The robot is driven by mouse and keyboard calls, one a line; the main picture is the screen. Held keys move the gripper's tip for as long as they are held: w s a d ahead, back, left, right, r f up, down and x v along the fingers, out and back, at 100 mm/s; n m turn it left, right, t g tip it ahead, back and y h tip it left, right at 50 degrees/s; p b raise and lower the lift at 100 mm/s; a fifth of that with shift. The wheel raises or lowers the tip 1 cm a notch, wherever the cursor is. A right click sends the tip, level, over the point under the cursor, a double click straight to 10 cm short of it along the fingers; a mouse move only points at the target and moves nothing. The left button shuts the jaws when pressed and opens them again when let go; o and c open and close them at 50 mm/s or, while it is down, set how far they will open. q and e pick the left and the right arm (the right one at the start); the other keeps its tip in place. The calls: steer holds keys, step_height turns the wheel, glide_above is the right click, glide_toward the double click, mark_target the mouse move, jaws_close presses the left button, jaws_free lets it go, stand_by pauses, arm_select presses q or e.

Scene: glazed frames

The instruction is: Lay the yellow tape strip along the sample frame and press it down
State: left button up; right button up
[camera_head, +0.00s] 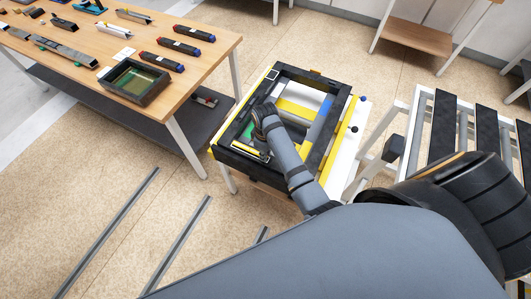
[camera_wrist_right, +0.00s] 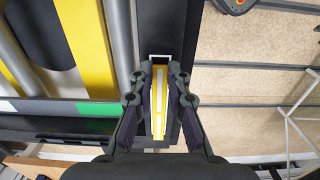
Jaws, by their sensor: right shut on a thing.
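A dark rectangular frame (camera_head: 341,112), which I take to be the sample frame, lies on a white-legged stand, with yellow at its corners. My right gripper (camera_wrist_right: 160,74) is shut on the yellow tape strip (camera_wrist_right: 159,112), with one finger on each side. The strip lines up with a dark bar (camera_wrist_right: 167,22) of the frame below it. Whether the strip touches the bar I cannot tell. In the head view my right arm reaches over the frame's near left part, and its wrist largely hides the gripper. My left gripper is not in view.
A wooden table (camera_head: 215,42) at left holds a small glazed frame (camera_head: 112,92), several dark red-and-blue-ended tools and metal strips. A rack with dark slats (camera_head: 441,125) stands right of the stand. Metal rails (camera_head: 108,228) show over the open floor at lower left.

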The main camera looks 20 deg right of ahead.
steer(key=shift+f, duration=0.15)
steer(key=shift+f, duration=0.3)
stand_by(0.4)
steer(key=o, duration=0.8)
step_height(320, 180, up, 12)
steer(key=shift+f, duration=0.1)
